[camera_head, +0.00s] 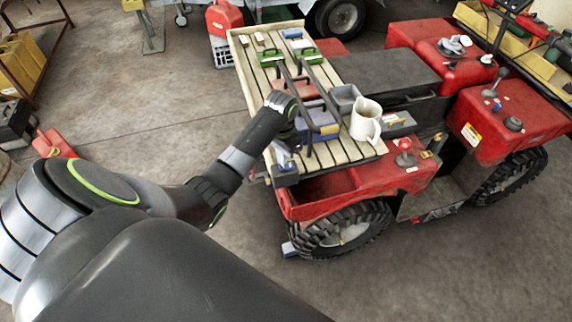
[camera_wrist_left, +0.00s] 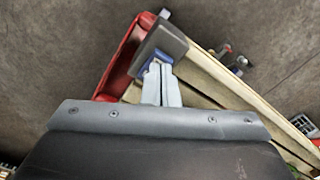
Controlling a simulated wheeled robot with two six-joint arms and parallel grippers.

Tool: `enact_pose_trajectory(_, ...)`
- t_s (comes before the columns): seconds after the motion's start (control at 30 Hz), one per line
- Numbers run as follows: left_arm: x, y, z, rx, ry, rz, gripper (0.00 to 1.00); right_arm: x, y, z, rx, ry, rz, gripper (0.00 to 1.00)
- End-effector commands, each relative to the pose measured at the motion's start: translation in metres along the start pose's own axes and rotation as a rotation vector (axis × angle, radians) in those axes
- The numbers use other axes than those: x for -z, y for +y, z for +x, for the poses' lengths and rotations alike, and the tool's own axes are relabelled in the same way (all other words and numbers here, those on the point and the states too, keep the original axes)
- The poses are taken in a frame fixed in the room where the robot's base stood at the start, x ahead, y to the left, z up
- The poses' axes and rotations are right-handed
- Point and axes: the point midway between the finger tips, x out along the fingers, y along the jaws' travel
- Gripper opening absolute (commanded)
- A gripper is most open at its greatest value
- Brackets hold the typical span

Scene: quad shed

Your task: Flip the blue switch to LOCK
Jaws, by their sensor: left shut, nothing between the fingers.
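My left arm reaches in from the left in the head view, and its gripper (camera_head: 284,157) is at the front left corner of the slatted wooden rack (camera_head: 337,152) on the red quad. A dark grey box (camera_head: 286,179) sits at that corner under the fingertips. In the left wrist view the gripper (camera_wrist_left: 161,66) is shut and empty, with its tips against or just above the dark box (camera_wrist_left: 172,42). A blue part, seemingly the switch (camera_wrist_left: 142,61), shows beside the tips, partly hidden by them. I cannot read its position or any LOCK mark. My right gripper is not in view.
The rack also holds a cream jug (camera_head: 366,119), a grey bin (camera_head: 345,97) and green-handled items (camera_head: 271,57). A dark bar frame stands close to my left forearm. The red fender (camera_head: 350,184) and tyre (camera_head: 347,232) lie below.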

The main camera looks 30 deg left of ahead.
Motion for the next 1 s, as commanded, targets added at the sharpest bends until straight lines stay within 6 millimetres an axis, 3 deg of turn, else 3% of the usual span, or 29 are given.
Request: enact_pose_trajectory(1.0, 0.0, 0.0, 0.015, 0.0, 0.0, 0.0, 0.0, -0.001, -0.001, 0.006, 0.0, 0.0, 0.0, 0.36)
